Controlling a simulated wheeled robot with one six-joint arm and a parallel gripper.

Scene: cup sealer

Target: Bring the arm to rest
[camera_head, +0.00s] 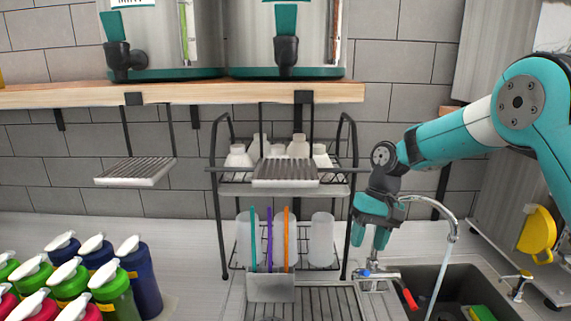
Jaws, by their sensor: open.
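My teal and white arm (442,142) reaches in from the right edge and bends down to my gripper (369,240). The gripper points downward, with its fingers apart and nothing visible between them. It hangs just right of the black wire rack and above the faucet base (376,274). I cannot tell whether it touches the rack's right post or the faucet; it seems apart from both.
The wire rack (346,215) holds white bottles above and cups below. A sink (455,284) with running water lies at the lower right. Pump bottles (137,275) crowd the lower left. A wooden shelf (200,92) carries two dispensers. The counter (190,235) left of the rack is bare.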

